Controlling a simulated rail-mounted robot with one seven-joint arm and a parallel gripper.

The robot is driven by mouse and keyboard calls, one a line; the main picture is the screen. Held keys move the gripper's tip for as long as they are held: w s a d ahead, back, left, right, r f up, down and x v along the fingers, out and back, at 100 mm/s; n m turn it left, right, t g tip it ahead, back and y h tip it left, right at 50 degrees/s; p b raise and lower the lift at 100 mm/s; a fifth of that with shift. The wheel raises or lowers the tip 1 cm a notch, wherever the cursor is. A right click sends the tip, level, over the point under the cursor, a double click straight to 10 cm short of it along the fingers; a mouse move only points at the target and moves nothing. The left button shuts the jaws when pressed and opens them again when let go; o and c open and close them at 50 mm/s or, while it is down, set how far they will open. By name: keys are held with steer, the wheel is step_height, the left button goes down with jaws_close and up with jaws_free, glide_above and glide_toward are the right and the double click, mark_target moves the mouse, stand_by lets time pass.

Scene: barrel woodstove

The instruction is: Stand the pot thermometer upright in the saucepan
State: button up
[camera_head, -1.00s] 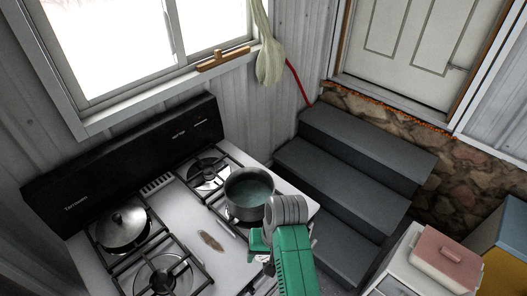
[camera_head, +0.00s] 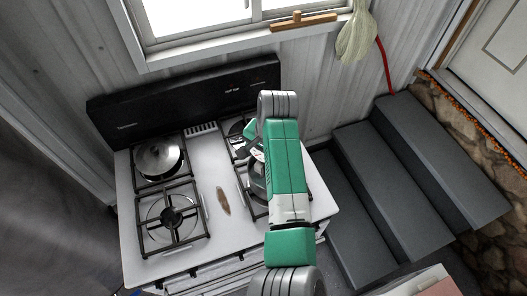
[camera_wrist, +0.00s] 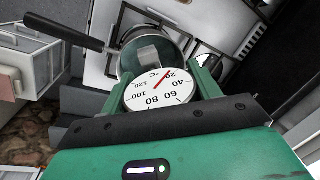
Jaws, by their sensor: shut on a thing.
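The pot thermometer (camera_wrist: 158,92) has a round white dial with black numbers and a red needle. My gripper (camera_wrist: 160,86) is shut on it, with a green finger at each side of the dial. Its stem is hidden. The saucepan (camera_wrist: 127,56), metal with a long black handle, lies beyond the dial in the wrist view. The dial overlaps the pan's near side, and I cannot tell whether the stem is inside it. In the head view my arm hides most of the saucepan (camera_head: 256,171) on the right side of the stove.
The white stove (camera_head: 205,225) has black grates and a dark back panel (camera_head: 190,98). A lidded pan (camera_head: 158,157) sits on the back left burner. The front left burner (camera_head: 171,216) is bare. Grey steps (camera_head: 385,190) stand to the right.

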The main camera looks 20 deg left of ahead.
mark_target(262, 176)
steer(key=shift+f+b, duration=4.35)
steer(key=shift+b, duration=0.4)
steer(key=shift+f+b, duration=0.35)
steer(key=shift+f, duration=1.45)
steer(key=o, duration=1)
steer(key=shift+c, duration=0.2)
steer(key=o, duration=0.3)
steer(key=shift+a, duration=0.1)
steer(key=shift+f, duration=0.1)
step_height(262, 176, up, 8)
steer(key=d, duration=0.1)
steer(key=shift+d+p, duration=0.2)
steer(key=shift+p, duration=0.1)
